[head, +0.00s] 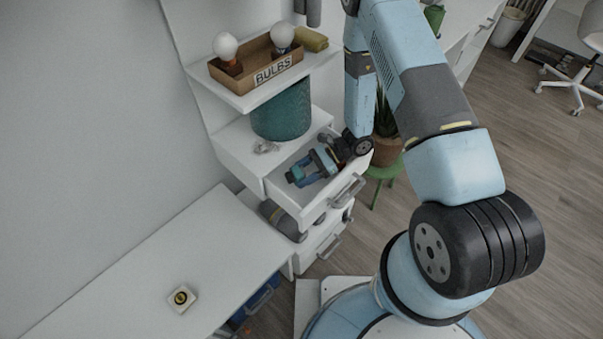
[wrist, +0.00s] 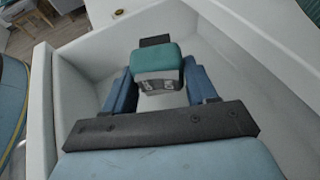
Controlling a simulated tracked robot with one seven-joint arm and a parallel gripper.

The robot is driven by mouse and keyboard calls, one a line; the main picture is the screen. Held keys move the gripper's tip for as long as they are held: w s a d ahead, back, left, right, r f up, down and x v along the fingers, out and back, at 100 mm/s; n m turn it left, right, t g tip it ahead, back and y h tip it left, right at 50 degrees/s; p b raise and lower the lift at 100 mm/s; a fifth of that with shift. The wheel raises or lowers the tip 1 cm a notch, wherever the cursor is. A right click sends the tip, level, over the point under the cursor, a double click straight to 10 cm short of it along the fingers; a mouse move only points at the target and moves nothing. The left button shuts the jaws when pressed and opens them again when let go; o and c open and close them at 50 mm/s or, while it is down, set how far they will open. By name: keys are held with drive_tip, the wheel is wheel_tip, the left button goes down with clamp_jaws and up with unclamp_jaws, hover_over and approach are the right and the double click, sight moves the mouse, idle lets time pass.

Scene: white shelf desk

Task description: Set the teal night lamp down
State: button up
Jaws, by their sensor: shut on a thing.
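The teal night lamp (wrist: 158,62) is a small block with a teal top and a grey lower face bearing two small dark marks. In the wrist view it sits between the blue fingers of my gripper (wrist: 160,82), which are shut on it. My gripper also shows in the head view (head: 304,172), inside the open white drawer (head: 323,206), with the lamp's teal end (head: 293,175) at its tip. The lamp is within the drawer walls. I cannot tell whether it touches the drawer floor.
A larger teal cylinder (head: 283,110) stands under the shelf with the bulb box (head: 258,72), close behind the drawer. A small pale item (head: 265,147) lies on the cabinet top. A potted plant (head: 386,148) stands on a green stool right of the drawer. The drawer floor (wrist: 233,82) beside the fingers looks clear.

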drive_tip(key=shift+f, duration=0.4)
drive_tip(key=o, duration=1.1)
drive_tip(key=shift+r, duration=0.1)
